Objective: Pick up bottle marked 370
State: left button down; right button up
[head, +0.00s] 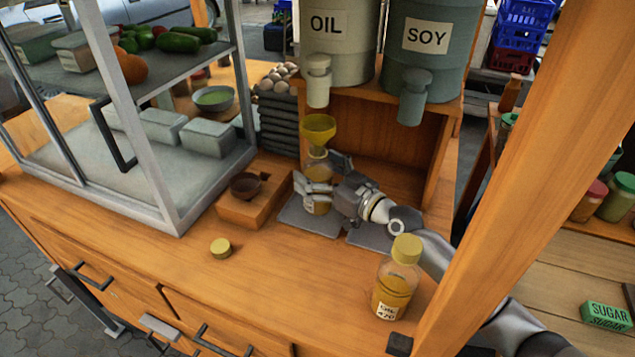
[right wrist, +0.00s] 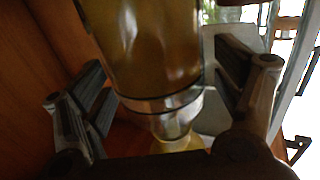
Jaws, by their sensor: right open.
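A clear bottle of yellow liquid (head: 317,206) stands on a grey mat under the oil dispenser, with a yellow funnel (head: 318,130) in its neck. Its label is partly hidden, so I cannot read its number. My right gripper (head: 320,175) is open with its fingers on either side of this bottle. In the right wrist view the bottle (right wrist: 155,50) lies between the spread fingers, with gaps beside it. Another bottle (head: 390,285) with a yellow cap stands at the front right; its label shows OIL and a number that looks like 470. My left gripper is not in view.
The oil (head: 335,40) and soy (head: 425,50) dispensers stand above on a wooden shelf. A loose yellow cap (head: 220,248) lies on the counter. A wooden block with a dark bowl (head: 247,185) is left of the gripper. A wooden post (head: 530,170) rises at right.

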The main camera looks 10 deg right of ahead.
jog(key=shift+c, duration=0.3)
jog(key=c, duration=1.2)
jog(key=shift+r, duration=0.1)
jog(key=shift+c, duration=0.6)
jog(key=shift+r, duration=0.15)
